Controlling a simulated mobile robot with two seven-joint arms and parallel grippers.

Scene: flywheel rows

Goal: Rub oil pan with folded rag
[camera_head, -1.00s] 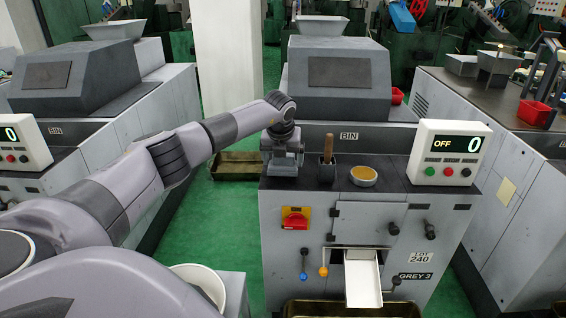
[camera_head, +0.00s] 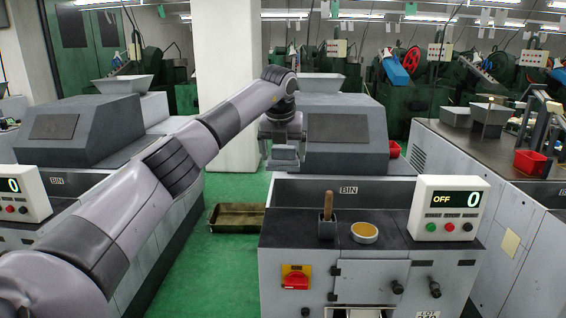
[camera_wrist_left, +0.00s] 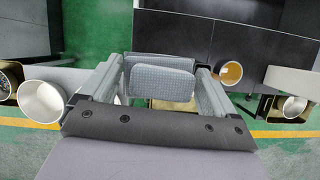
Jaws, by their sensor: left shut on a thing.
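My left gripper (camera_head: 283,158) is shut on a folded rag. In the left wrist view the grey checked rag (camera_wrist_left: 160,80) sits between the two fingers. In the head view the gripper hangs above the back left corner of the grey machine, and the rag is hard to make out there. A brown, shallow pan (camera_head: 237,217), likely an oil pan, lies on the green floor left of the machine, apart from the gripper. My right gripper is not in view.
The grey machine (camera_head: 365,268) carries a wooden-handled tool in a dark holder (camera_head: 327,229), a round tin with yellow contents (camera_head: 365,232) and a display box (camera_head: 449,208). A white round container (camera_wrist_left: 42,101) shows in the left wrist view. Green floor is clear around the brown pan.

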